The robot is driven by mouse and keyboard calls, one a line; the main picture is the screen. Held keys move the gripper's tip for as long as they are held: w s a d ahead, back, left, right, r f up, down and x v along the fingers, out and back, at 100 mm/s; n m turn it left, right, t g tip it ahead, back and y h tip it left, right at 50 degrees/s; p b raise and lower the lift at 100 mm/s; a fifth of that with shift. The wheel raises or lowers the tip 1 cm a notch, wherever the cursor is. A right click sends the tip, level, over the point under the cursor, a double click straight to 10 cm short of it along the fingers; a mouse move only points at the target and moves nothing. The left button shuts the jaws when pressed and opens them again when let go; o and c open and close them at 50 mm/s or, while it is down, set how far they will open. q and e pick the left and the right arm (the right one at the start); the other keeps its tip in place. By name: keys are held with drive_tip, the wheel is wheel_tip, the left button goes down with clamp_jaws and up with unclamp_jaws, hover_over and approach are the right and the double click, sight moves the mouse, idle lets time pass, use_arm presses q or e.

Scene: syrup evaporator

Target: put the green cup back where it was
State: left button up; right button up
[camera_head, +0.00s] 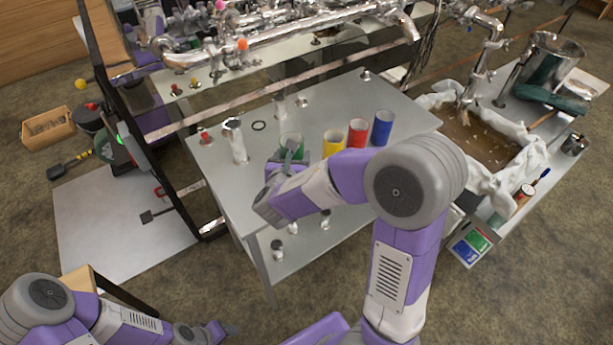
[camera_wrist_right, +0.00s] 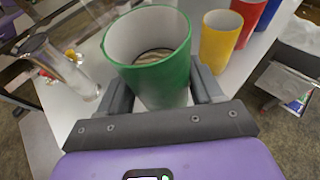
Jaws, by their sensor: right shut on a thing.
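The green cup (camera_head: 293,138) is upright or nearly so over the metal table (camera_head: 410,110), left of the yellow cup (camera_head: 333,143). In the right wrist view the green cup (camera_wrist_right: 150,60) stands open-topped between the two fingers of my right gripper (camera_wrist_right: 160,92), which is shut on it. In the head view my right gripper (camera_head: 287,157) partly hides the cup. I cannot tell whether the cup's base touches the table. My left gripper (camera_head: 222,329) is low at the bottom edge, away from the table; its jaws are too unclear to read.
A red cup (camera_head: 357,133) and a blue cup (camera_head: 382,127) continue the row to the right. A metal cylinder (camera_head: 235,140) and a black ring (camera_head: 259,125) are to the left. Pipework (camera_head: 290,30) runs behind. A cloth-edged basin (camera_head: 480,140) is at right.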

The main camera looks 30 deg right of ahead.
drive_tip(key=shift+m+g+h, duration=0.6)
drive_tip(key=shift+m+g, duration=0.1)
drive_tip(key=shift+m, duration=0.2)
drive_tip(key=d+r, duration=0.2)
drive_tip(key=d, duration=0.1)
drive_tip(key=shift+w+d+r, duration=0.15)
drive_tip(key=shift+d+r, duration=0.05)
drive_tip(key=shift+m+h, duration=0.3)
drive_tip(key=shift+d+f+b, duration=0.15)
drive_tip(key=shift+f+b, duration=0.45)
drive_tip(key=shift+f, duration=0.95)
drive_tip(key=shift+d+f+b, duration=0.15)
drive_tip(key=shift+f+b, duration=0.4)
drive_tip(key=shift+f, duration=1.05)
drive_tip(key=shift+d+f+b, duration=0.15)
drive_tip(key=shift+f+b, duration=0.45)
drive_tip(key=shift+f, duration=0.95)
drive_tip(key=shift+f, duration=0.2)
drive_tip(key=o, duration=1.1)
drive_tip(key=shift+c, duration=0.2)
